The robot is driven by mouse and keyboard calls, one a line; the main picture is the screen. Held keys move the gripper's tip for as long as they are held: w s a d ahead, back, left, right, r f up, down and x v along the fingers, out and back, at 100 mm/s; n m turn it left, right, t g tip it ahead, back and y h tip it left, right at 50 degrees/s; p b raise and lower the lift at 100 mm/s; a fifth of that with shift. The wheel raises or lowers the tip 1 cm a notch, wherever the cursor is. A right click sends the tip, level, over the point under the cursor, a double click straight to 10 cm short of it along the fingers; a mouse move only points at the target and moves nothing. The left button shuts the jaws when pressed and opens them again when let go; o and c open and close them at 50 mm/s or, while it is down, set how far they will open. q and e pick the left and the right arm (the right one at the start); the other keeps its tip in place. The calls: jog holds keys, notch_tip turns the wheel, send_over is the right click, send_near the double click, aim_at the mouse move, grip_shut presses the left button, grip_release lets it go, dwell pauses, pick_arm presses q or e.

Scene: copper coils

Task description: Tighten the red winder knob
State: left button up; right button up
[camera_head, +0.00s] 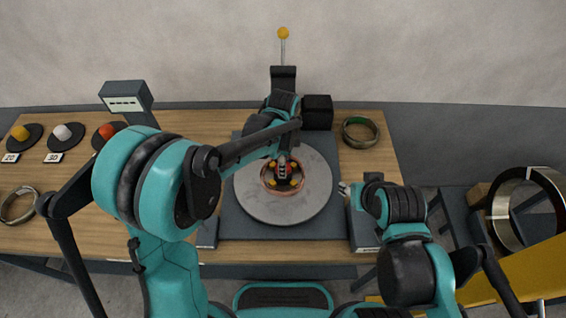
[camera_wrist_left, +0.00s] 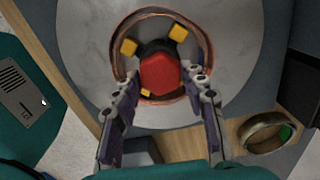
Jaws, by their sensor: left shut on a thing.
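The red winder knob (camera_wrist_left: 160,75) sits at the centre of the round grey plate (camera_head: 250,205), with yellow blocks and a copper coil (camera_wrist_left: 205,50) around it. My left gripper (camera_wrist_left: 168,88) reaches down over the knob, one finger on each side, and is shut on it. In the head view my left gripper (camera_head: 283,165) hides most of the knob. My right gripper (camera_head: 344,188) is at the right edge of the winder base, apart from the knob. It is too small to tell whether its fingers are open.
A ring with a green mark (camera_head: 360,132) lies right of the winder. Another ring (camera_head: 18,205) lies at the table's left. White, yellow and red pieces on dark discs and a display box (camera_head: 126,98) stand at the left. A large ring (camera_head: 530,208) stands at the far right.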

pick_arm(q)
jog(key=m, duration=0.4)
jog(key=shift+m, duration=2.2)
jog(key=o, duration=1.2)
jog(key=shift+c, duration=0.2)
notch_tip(320, 180, up, 12)
